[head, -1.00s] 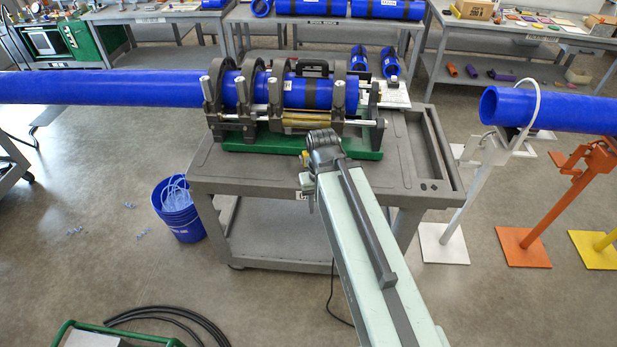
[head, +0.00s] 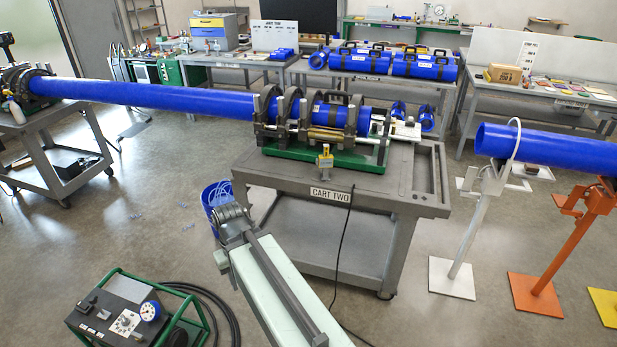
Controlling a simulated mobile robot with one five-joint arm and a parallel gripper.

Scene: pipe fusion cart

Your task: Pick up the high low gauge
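A small upright yellow and grey tool (head: 325,158) stands on the top of cart two (head: 270,172), near its front edge and above the name label. It may be the high low gauge, but it is too small to be sure. My arm reaches up from the bottom of the head view and ends in a dark wrist joint, left of the cart and in front of the blue bucket. My gripper's fingers do not show; they are hidden beyond the wrist. The wrist appears well apart from the yellow tool.
The fusion machine (head: 310,135) clamps a long blue pipe (head: 160,98) behind the tool. A blue bucket (head: 212,192) stands left of the cart. A green-framed power unit (head: 128,312) with hoses is at lower left. Pipe stands (head: 470,220) are at right, with open floor between.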

